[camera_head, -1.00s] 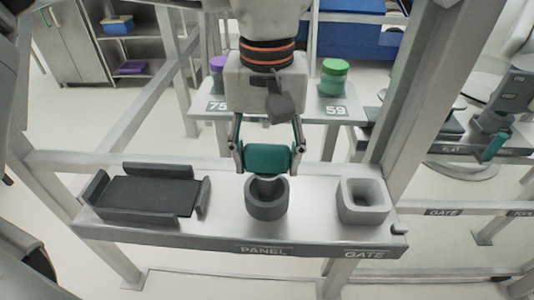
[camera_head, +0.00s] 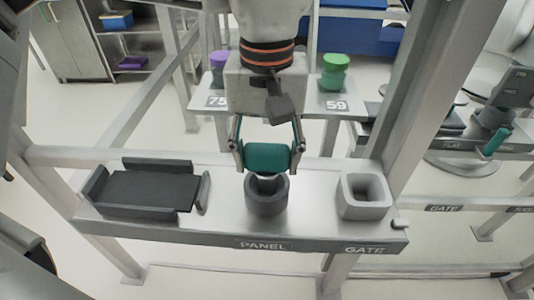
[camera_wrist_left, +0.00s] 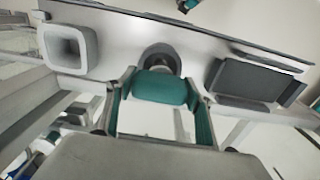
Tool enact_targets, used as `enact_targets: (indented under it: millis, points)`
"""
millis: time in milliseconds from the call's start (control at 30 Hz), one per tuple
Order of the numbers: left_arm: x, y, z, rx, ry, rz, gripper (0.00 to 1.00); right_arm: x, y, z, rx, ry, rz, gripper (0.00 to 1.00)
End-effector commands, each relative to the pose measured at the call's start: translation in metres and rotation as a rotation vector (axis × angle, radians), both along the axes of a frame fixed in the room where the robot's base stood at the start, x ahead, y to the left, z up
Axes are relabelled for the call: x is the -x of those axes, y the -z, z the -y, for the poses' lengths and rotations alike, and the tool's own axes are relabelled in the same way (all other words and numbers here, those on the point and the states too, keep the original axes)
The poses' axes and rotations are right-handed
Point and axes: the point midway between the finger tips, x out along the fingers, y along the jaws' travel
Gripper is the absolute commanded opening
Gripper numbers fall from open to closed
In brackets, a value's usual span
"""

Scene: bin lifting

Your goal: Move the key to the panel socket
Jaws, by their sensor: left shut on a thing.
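The key has a teal grip (camera_head: 267,158) and a short metal shaft (camera_head: 267,184) pointing down. My left gripper (camera_head: 267,150) is shut on the teal grip, with a finger at each side. The panel socket is a dark round ring (camera_head: 267,204) on the grey panel shelf (camera_head: 228,215), behind the PANEL label. The shaft's lower end is at the ring's opening; the ring hides how deep it reaches. In the left wrist view the teal grip (camera_wrist_left: 160,88) lies just in front of the socket ring (camera_wrist_left: 160,55). My right gripper is not in view.
A dark shallow tray (camera_head: 150,190) is left of the socket. A grey square gate socket (camera_head: 364,197) is at the right. Behind stands a table with a purple item (camera_head: 219,66) and a green item (camera_head: 334,72). A thick post (camera_head: 425,90) rises at the right.

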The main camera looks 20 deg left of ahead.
Motion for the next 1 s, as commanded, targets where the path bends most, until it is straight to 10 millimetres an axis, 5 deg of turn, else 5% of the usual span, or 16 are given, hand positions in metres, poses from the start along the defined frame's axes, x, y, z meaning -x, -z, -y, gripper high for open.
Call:
enact_targets:
  millis: [1000]
  points:
    - [0.000, 0.019, 0.000, 0.000, 0.000, 0.000, 0.25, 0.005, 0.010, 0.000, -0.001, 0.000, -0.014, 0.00]
